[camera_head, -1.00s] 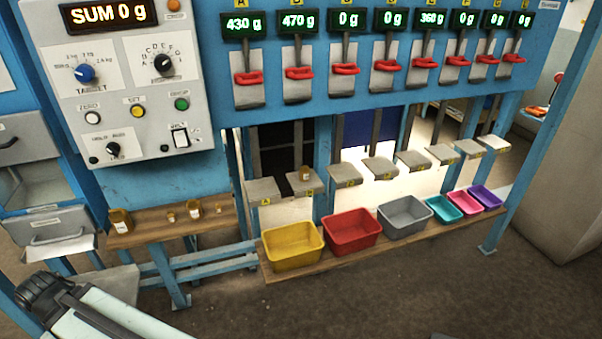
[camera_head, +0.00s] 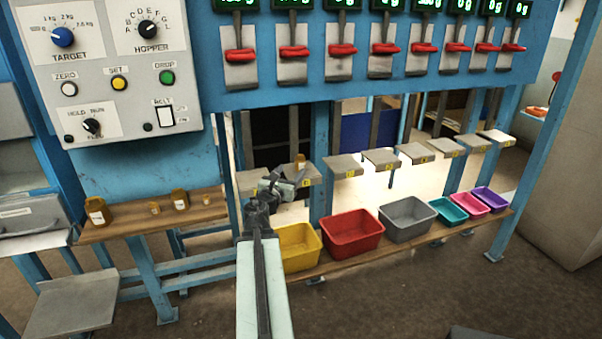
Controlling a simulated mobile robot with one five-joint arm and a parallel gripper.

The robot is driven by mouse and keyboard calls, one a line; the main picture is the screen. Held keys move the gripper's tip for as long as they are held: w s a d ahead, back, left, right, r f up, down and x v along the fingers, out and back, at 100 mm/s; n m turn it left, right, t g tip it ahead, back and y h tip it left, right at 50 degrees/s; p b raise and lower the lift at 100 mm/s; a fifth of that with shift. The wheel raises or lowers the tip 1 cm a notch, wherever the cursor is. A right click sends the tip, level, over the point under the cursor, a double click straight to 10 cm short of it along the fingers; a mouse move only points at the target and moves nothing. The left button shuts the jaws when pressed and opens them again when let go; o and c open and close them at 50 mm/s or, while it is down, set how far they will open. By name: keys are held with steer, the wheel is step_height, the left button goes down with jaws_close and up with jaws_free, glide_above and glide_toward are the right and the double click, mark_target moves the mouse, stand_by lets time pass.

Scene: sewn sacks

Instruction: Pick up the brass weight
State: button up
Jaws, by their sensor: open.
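Several brass weights stand on a wooden shelf (camera_head: 130,226) at the left: a large one with a pale label (camera_head: 97,211), a small one (camera_head: 154,208), a medium one (camera_head: 180,200) and a very small one (camera_head: 206,199). Another brass weight (camera_head: 300,162) stands on the second grey plate from the left (camera_head: 307,175). My gripper (camera_head: 285,182) is open and appears in front of the first two plates, just below and left of that weight in the picture. Its jaws look empty. My arm hides part of the yellow bin (camera_head: 300,252) and the first plate.
A red bin (camera_head: 352,250), a grey bin (camera_head: 407,232) and smaller teal, pink and purple bins stand on a low board. Blue posts (camera_head: 321,170) divide the frame. A control panel (camera_head: 115,75) and red-handled levers (camera_head: 342,49) hang above.

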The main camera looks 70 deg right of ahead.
mark_target(298, 162)
steer(key=d, duration=0.8)
jaws_close()
